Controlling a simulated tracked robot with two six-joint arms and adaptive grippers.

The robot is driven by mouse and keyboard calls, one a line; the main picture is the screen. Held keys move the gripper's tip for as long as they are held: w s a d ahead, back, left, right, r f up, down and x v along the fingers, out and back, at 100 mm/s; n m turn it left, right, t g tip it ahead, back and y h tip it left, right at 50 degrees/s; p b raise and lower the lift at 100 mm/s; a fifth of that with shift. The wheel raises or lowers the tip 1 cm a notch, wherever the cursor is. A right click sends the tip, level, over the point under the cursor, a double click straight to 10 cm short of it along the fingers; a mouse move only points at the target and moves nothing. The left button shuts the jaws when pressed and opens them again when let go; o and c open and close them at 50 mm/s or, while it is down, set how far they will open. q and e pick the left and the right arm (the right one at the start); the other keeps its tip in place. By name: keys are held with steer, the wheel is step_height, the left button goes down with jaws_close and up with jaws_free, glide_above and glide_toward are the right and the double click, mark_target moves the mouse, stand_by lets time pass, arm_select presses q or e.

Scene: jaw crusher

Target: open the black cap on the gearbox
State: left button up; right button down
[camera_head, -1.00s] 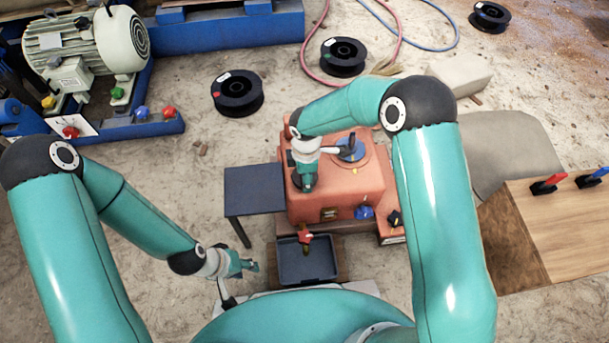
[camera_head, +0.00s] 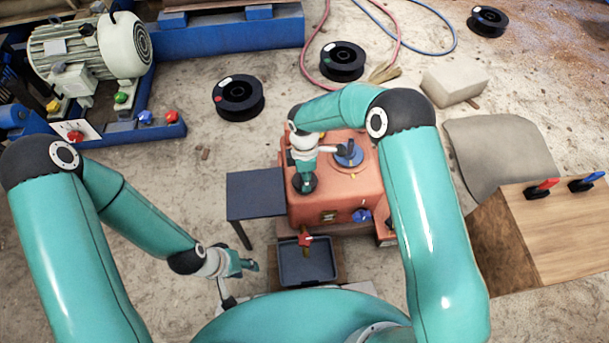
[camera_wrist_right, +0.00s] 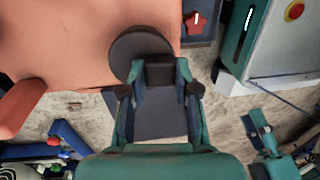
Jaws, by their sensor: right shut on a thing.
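The salmon-red gearbox (camera_head: 335,197) stands on the floor in the middle of the head view. The black cap (camera_head: 304,184) is at the front left of its top, mostly under my right gripper (camera_head: 305,176). In the right wrist view the cap shows as a round dark disc (camera_wrist_right: 130,48). My right gripper (camera_wrist_right: 160,85) is shut on the cap's raised block there. I cannot tell whether the cap is seated or slightly lifted. My left gripper (camera_head: 245,264) is open and empty, low and left of the gearbox.
A dark side table (camera_head: 257,194) stands left of the gearbox. A grey tray (camera_head: 306,280) lies in front, below a red-handled valve (camera_head: 304,240). A blue round fitting (camera_head: 350,157) is on the gearbox top, right of the cap. A wooden box (camera_head: 560,235) stands at right.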

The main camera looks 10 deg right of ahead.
steer(key=shift+w+d+r+g, duration=0.1)
steer(key=shift+w+r+g, duration=0.15)
steer(key=shift+w+g, duration=0.3)
steer(key=shift+w+g+b, duration=0.15)
steer(key=shift+g+b, duration=0.25)
steer(key=shift+g, duration=0.15)
steer(key=b, duration=0.1)
steer(key=g+b, duration=0.1)
steer(key=shift+w+r+b, duration=0.25)
steer(key=shift+w+b, duration=0.1)
steer(key=shift+w, duration=0.05)
steer(key=shift+r+g+b, duration=0.3)
steer(key=shift+g+b, duration=0.05)
steer(key=shift+g, duration=0.15)
arm_select(q)
step_height(320, 180, down, 3)
steer(key=shift+f, duration=0.2)
arm_select(e)
steer(key=shift+r, duration=0.1)
steer(key=c, duration=0.8)
jaws_free()
steer(key=shift+c, duration=0.2)
